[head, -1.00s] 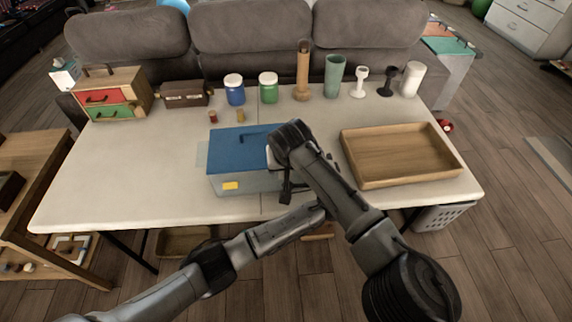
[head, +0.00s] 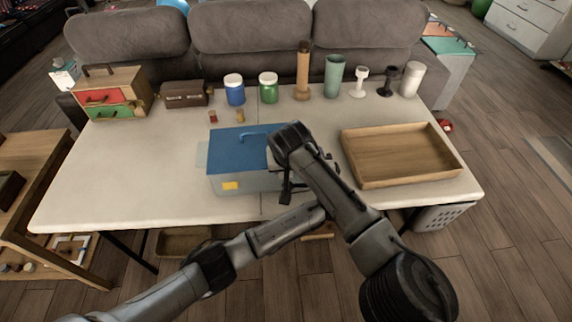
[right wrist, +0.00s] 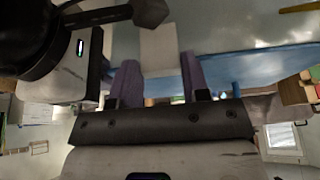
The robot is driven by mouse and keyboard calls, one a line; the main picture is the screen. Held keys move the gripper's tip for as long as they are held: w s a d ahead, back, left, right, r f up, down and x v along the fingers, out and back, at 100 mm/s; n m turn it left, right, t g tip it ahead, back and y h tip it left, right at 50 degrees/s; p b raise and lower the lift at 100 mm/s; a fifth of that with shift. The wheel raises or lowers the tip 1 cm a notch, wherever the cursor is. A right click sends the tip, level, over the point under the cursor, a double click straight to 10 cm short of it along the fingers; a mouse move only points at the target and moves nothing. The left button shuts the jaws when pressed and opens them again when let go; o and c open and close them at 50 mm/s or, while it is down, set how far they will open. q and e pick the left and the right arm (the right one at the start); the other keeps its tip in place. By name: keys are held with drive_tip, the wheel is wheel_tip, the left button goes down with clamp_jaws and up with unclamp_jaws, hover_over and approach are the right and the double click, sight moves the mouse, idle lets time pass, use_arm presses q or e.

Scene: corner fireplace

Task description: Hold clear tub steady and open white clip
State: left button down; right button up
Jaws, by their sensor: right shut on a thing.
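The clear tub (head: 250,182) stands on the table, with a blue lid (head: 232,152) on top and a yellow label on its front. In the right wrist view the lid edge (right wrist: 235,70) runs behind my right gripper (right wrist: 163,75), whose two purple fingers are shut on the white clip (right wrist: 158,48). In the head view my right arm covers that gripper, the clip and the tub's right end. My left gripper (head: 286,187) is partly hidden at the tub's front right. Part of it shows at the upper left of the right wrist view; its opening is unclear.
A wooden tray (head: 400,155) lies right of the tub. Jars, cups, a brown box (head: 185,94) and a small drawer chest (head: 112,96) line the back. Two small pieces (head: 226,116) lie behind the tub. The table's left side is clear.

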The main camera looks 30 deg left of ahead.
drive_tip(key=shift+s+d+f+t+y, duration=0.1)
drive_tip(key=shift+s+d+t+y, duration=0.15)
drive_tip(key=shift+s+t+y, duration=0.25)
drive_tip(key=shift+w, duration=0.15)
drive_tip(key=o, duration=0.9)
drive_tip(key=v, duration=1.2)
